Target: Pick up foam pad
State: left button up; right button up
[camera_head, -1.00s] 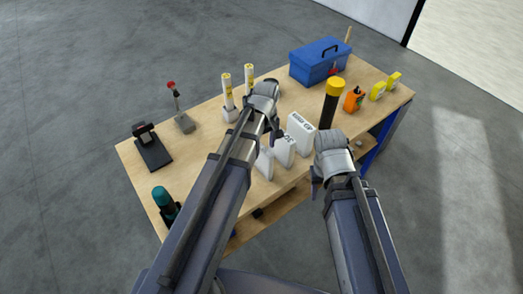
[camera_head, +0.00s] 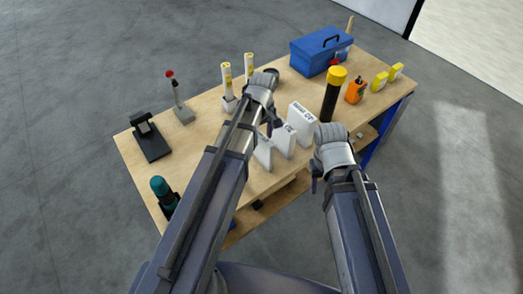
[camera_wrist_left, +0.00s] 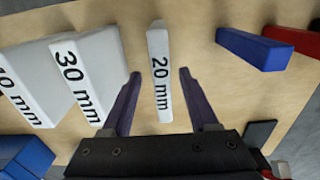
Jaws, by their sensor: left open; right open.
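Several white foam pads stand on the wooden workbench (camera_head: 210,145). In the left wrist view, the thin pad marked 20 mm (camera_wrist_left: 159,85) lies between my left gripper's (camera_wrist_left: 159,73) open fingers, with a gap on each side. A thicker pad marked 30 mm (camera_wrist_left: 88,72) is just left of the fingers, and another thick pad (camera_wrist_left: 25,90) with a partly cut-off label is farther left. In the head view, my left gripper (camera_head: 271,128) is over the near pads and partly hides them. My right gripper (camera_head: 316,180) is open and empty beyond the bench's near edge.
A blue toolbox (camera_head: 320,52), a black cylinder with yellow cap (camera_head: 333,95), an orange bottle (camera_head: 356,90) and yellow items stand at the right. White-and-yellow tubes (camera_head: 227,82), a red-topped tool (camera_head: 180,105) and a black stand (camera_head: 150,140) are at the left.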

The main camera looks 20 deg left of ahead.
aim_at(262, 145)
pick_arm(q)
notch_tip(262, 145, down, 5)
jog(key=b, duration=0.4)
jog(key=shift+a, duration=0.15)
jog(key=shift+r, duration=0.1)
grip_shut()
